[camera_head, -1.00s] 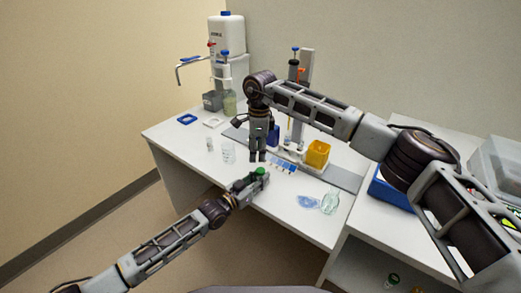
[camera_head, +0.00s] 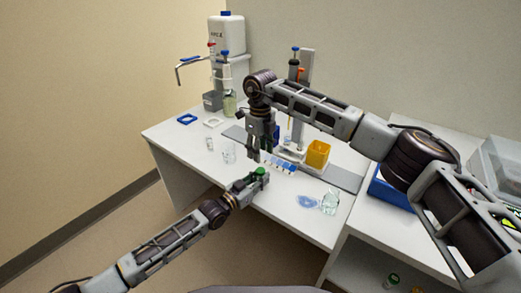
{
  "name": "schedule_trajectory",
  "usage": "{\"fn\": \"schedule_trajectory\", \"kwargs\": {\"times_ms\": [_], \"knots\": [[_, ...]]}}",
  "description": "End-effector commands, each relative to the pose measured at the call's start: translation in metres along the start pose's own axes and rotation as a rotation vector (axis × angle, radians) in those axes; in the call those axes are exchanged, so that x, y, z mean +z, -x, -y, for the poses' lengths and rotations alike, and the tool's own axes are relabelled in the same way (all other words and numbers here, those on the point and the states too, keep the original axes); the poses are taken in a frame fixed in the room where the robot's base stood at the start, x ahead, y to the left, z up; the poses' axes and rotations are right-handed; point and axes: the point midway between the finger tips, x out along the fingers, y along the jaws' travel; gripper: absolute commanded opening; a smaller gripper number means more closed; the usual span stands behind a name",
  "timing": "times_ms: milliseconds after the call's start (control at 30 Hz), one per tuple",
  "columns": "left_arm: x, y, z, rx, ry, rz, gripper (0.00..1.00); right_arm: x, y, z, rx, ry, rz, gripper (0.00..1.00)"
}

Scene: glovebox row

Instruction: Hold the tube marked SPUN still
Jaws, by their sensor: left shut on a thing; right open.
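My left gripper (camera_head: 257,180) is low over the front edge of the bench, shut on a green-capped tube (camera_head: 261,171). Only the green cap shows clearly; the gripper hides most of the body, and I cannot read any SPUN marking. My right gripper (camera_head: 262,155) points down from above, open, just behind and above the green cap. I see nothing between its fingers. The two grippers are close together, and I cannot tell the exact gap.
A blue-and-white strip (camera_head: 280,164) lies just right of my grippers. A yellow container (camera_head: 317,154) stands behind it. A glass flask (camera_head: 330,201) and a blue patch (camera_head: 308,201) are at the front right. A clear beaker (camera_head: 228,152) stands left.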

Motion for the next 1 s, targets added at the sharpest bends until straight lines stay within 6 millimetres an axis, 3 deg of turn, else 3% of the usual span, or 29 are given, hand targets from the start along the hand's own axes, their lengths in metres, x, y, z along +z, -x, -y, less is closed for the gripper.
{"fn": "schedule_trajectory", "kwargs": {"times_ms": [400,1000], "knots": [[-0.0002,0.0,0.0,0.0,0.0,0.0,0.0,-0.0015,0.0,0.0001,-0.001,-0.263,-0.006,0.47],[-0.0002,0.0,0.0,0.0,0.0,0.0,0.0,-0.0014,-0.002,0.0001,-0.001,-0.293,-0.006,0.47]]}}
